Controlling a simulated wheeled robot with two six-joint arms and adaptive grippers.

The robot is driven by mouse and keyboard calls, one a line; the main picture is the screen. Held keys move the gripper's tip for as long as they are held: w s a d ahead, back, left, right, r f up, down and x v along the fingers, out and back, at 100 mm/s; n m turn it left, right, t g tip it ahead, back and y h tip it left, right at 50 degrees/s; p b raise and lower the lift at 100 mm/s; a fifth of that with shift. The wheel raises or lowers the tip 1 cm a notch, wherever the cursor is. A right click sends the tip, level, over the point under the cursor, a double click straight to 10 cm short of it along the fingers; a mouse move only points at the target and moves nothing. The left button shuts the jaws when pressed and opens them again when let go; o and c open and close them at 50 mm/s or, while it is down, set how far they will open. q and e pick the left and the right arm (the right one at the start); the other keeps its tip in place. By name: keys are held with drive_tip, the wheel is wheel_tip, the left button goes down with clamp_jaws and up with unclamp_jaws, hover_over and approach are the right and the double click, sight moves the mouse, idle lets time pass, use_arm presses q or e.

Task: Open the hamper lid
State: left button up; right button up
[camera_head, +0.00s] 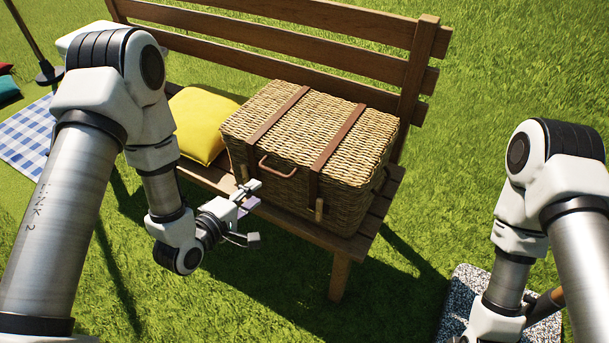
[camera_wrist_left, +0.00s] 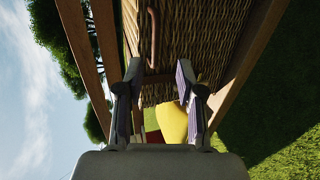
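The wicker hamper (camera_head: 345,185) stands on a wooden bench, its lid (camera_head: 290,115) shut. Two brown straps run over the lid and down the front, with wooden toggles at their ends. A brown handle (camera_head: 278,168) sits on the front, between the straps; it also shows in the left wrist view (camera_wrist_left: 153,38). My left gripper (camera_head: 252,212) is in front of the hamper's lower left front, below the handle. In the left wrist view its fingers (camera_wrist_left: 158,80) are apart with nothing between them. My right gripper is outside the views; only its arm shows at the right.
The wooden bench (camera_head: 280,32) has a slatted back behind the hamper. A yellow cushion (camera_head: 200,122) lies left of the hamper. A blue checked blanket (camera_head: 38,135) lies on the grass at far left. A speckled slab (camera_head: 462,292) is at lower right. Open grass lies in front.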

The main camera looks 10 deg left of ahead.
sight(273, 172)
use_arm(q)
drive_tip(key=shift+t, duration=0.5)
drive_tip(key=b+x, duration=0.1)
drive_tip(key=x, duration=0.2)
drive_tip(key=b+x, duration=0.1)
drive_tip(key=x, duration=0.3)
drive_tip(key=b+x, duration=0.2)
drive_tip(key=x, duration=0.1)
drive_tip(key=shift+w+a+f, duration=0.15)
drive_tip(key=shift+w+a, duration=0.15)
drive_tip(key=shift+w, duration=0.15)
clamp_jaws()
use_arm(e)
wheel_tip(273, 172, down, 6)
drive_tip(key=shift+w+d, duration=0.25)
